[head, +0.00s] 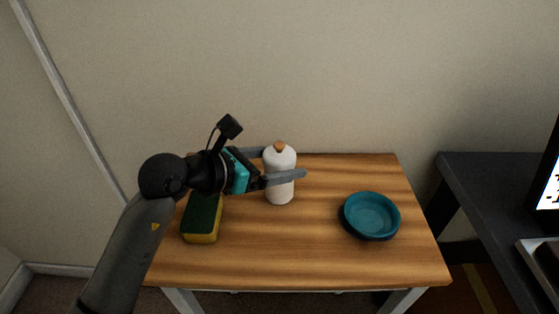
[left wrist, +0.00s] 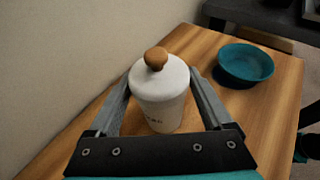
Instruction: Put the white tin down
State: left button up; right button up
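The white tin (head: 280,190) is upright, with a rounded lid and a brown knob, over the back middle of the wooden table. It also shows in the left wrist view (left wrist: 160,108), with dark lettering low on its side. My left gripper (head: 284,165) reaches in from the left and is shut on the tin, one finger in front and one behind. The fingers also flank it in the left wrist view (left wrist: 160,85). I cannot tell for certain whether the tin's base touches the tabletop. My right gripper is not in view.
The wooden table (head: 300,255) has free room in front and between the tin and a teal bowl (head: 371,214) at the right. A green and yellow sponge (head: 202,218) lies at the left, below my arm. A dark desk (head: 490,200) stands farther right. A wall is behind.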

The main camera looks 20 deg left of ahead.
pick_arm(q)
jog(key=shift+o, duration=1)
jog(key=shift+r, duration=0.2)
jog(key=p+v, duration=0.2)
jog(key=v, duration=1)
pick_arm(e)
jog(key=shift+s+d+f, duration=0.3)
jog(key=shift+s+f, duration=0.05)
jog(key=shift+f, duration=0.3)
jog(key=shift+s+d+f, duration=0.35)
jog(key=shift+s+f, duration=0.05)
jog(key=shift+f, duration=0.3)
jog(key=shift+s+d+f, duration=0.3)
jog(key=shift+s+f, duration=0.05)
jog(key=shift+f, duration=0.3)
